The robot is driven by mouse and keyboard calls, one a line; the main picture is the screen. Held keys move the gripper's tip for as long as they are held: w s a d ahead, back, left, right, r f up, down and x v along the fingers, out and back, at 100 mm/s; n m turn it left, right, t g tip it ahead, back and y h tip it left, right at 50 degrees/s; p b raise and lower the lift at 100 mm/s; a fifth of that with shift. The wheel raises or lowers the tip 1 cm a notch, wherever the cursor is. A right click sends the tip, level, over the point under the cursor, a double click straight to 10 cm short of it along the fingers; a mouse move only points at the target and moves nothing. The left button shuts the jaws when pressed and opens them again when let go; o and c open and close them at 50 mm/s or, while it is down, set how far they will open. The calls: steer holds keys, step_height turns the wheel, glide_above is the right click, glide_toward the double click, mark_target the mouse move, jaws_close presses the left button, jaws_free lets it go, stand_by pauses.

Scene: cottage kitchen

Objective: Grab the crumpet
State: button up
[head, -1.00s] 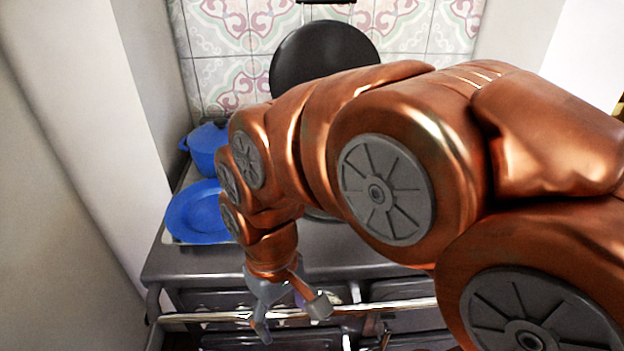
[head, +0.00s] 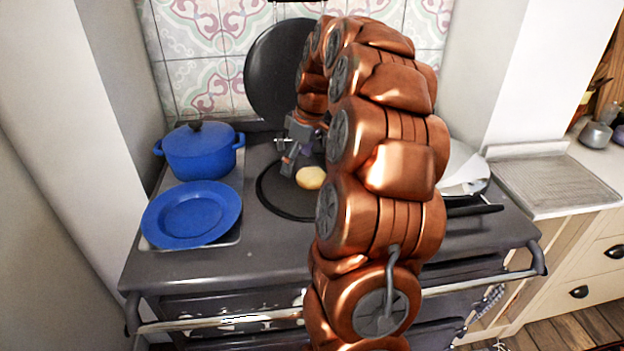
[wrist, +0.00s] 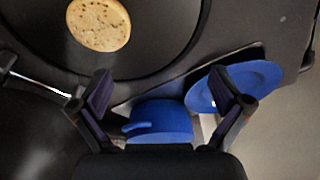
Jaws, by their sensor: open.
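The crumpet (head: 311,178) is a round, pale golden disc lying on the dark round hotplate (head: 277,203) of the stove. It also shows at the upper left of the wrist view (wrist: 98,25), with small holes on its top. My gripper (head: 289,160) is above the hotplate, just up and left of the crumpet in the head view. In the wrist view my gripper (wrist: 165,98) has its two fingers wide apart with nothing between them. The crumpet lies beyond the left finger there, apart from it. My arm hides part of the hotplate.
A blue pot (head: 198,150) and a blue plate (head: 192,213) stand on the stove's left. A raised round black lid (head: 281,75) stands behind the hotplate. A pan handle (head: 474,210) lies right of my arm. A rail (head: 220,323) runs along the stove's front.

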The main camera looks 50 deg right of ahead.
glide_toward(312, 175)
steer(key=shift+s+a+f+t, duration=0.15)
steer(key=shift+a+f, duration=0.05)
steer(key=shift+f, duration=0.2)
steer(key=shift+s+a+f+t, duration=0.1)
steer(key=shift+a+f+t, duration=0.05)
steer(key=shift+f, duration=0.25)
steer(key=shift+d+p+x, duration=0.15)
steer(key=shift+p+x, duration=0.55)
steer(key=shift+x, duration=1.2)
steer(key=shift+d+p+x, duration=0.1)
steer(key=shift+p+x, duration=0.55)
steer(key=shift+x, duration=1.3)
steer(key=shift+w+r, duration=0.1)
steer(key=shift+w, duration=0.1)
steer(key=shift+c, duration=0.4)
steer(key=c, duration=0.6)
steer(key=shift+r, duration=0.1)
